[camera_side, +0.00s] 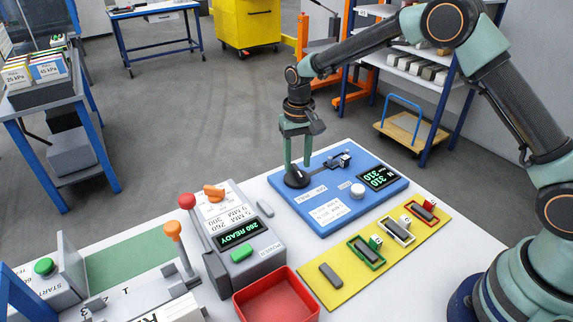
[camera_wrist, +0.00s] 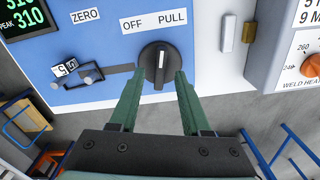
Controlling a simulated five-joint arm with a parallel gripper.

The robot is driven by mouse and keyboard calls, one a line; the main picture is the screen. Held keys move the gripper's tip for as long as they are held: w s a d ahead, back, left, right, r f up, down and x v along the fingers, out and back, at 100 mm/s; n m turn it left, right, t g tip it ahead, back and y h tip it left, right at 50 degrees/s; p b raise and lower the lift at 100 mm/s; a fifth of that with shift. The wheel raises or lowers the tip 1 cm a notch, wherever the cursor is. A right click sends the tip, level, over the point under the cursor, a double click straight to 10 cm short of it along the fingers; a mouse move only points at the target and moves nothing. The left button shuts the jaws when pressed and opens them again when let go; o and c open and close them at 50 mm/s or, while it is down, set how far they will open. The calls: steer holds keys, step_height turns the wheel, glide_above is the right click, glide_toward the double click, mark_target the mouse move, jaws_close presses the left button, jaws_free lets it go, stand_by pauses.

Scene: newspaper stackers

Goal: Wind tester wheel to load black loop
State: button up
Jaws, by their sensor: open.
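The blue tester (camera_side: 330,222) lies on the white table, and its display (camera_side: 378,177) reads 310 on two lines. Its black wheel (camera_wrist: 154,60) has a white pointer mark, facing up between the OFF and PULL labels in the wrist view. My gripper (camera_wrist: 158,76) is open, with one green finger on each side of the wheel's near part. I cannot tell whether the fingers touch it. In the side view my gripper (camera_side: 297,164) comes down onto the wheel from above. A dark strip (camera_wrist: 117,70), perhaps the black loop, runs from the small metal fixture (camera_wrist: 83,75) toward the wheel.
A grey welder box (camera_side: 238,240) showing 260 READY stands left of the tester. In front are a red bin (camera_side: 276,298) and a yellow mat (camera_side: 402,247) with several dark pieces, some in coloured frames. A white knob (camera_side: 357,190) sits near the display.

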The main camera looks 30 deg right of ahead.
mark_target(298, 170)
step_height(298, 170, up, 10)
stand_by(0.3)
steer(key=s+d+r+n+t, duration=0.1)
steer(key=s+d+r+t, duration=0.15)
steer(key=s+r, duration=0.45)
steer(key=s+d+r+n+t, duration=0.1)
steer(key=s+d+r+t, duration=0.2)
steer(key=s, duration=0.5)
steer(key=s+d, duration=0.2)
steer(key=s, duration=0.5)
steer(key=shift+f+n, duration=0.4)
steer(key=shift+f, duration=0.05)
steer(key=shift+w+r, duration=0.1)
